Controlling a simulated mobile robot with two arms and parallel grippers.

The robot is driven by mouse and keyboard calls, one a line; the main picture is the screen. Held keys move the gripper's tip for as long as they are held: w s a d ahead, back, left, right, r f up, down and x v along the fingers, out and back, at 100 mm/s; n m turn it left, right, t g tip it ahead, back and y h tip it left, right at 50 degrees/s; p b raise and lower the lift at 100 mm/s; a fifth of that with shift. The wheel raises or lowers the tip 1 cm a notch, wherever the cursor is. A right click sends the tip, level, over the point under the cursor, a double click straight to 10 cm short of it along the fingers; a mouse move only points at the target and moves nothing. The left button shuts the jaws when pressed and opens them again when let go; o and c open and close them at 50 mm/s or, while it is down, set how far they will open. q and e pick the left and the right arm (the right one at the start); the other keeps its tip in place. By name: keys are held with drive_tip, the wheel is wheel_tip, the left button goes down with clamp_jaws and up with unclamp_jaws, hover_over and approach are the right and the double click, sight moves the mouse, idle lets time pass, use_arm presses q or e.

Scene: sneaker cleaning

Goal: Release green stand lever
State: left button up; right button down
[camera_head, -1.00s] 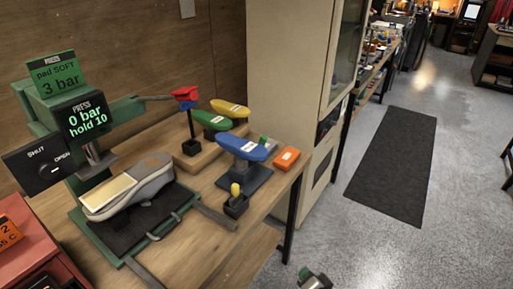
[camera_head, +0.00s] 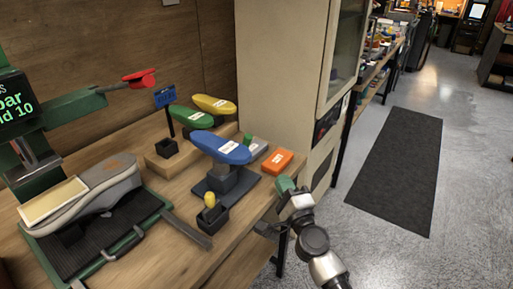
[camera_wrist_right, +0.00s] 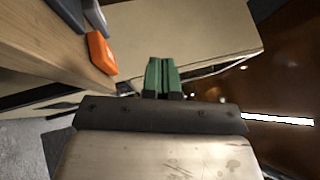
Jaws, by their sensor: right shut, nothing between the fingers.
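A green last (camera_head: 190,116) lies on the wooden step, with a yellow last (camera_head: 214,104) behind it. A blue last (camera_head: 220,146) sits on a dark stand (camera_head: 240,190) in front. A small lever with a yellow knob (camera_head: 210,200) rises from a dark box beside that stand. The green press (camera_head: 70,110) at the left has an arm ending in a red handle (camera_head: 138,77). I cannot tell which part is the green stand lever. My right gripper (camera_head: 285,184) is shut and empty beyond the table's right edge; its green fingertips (camera_wrist_right: 162,72) touch. My left gripper is out of view.
A grey sneaker (camera_head: 105,182) lies on the press's dark pad. An orange box (camera_head: 277,161), also in the right wrist view (camera_wrist_right: 101,53), sits near the table's right edge. A beige cabinet (camera_head: 285,80) stands behind.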

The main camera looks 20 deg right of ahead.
drive_tip(key=a+x, duration=0.2)
drive_tip(key=x, duration=1)
drive_tip(key=shift+w+a+r, duration=0.25)
drive_tip(key=shift+a+r, duration=0.1)
drive_tip(key=shift+a, duration=0.05)
drive_tip(key=w+r+n+g+p, duration=0.1)
drive_tip(key=p, duration=0.5)
drive_tip(key=shift+a+p, duration=0.3)
drive_tip(key=shift+a, duration=0.05)
drive_tip(key=shift+s+f, duration=0.1)
drive_tip(key=shift+f, duration=0.05)
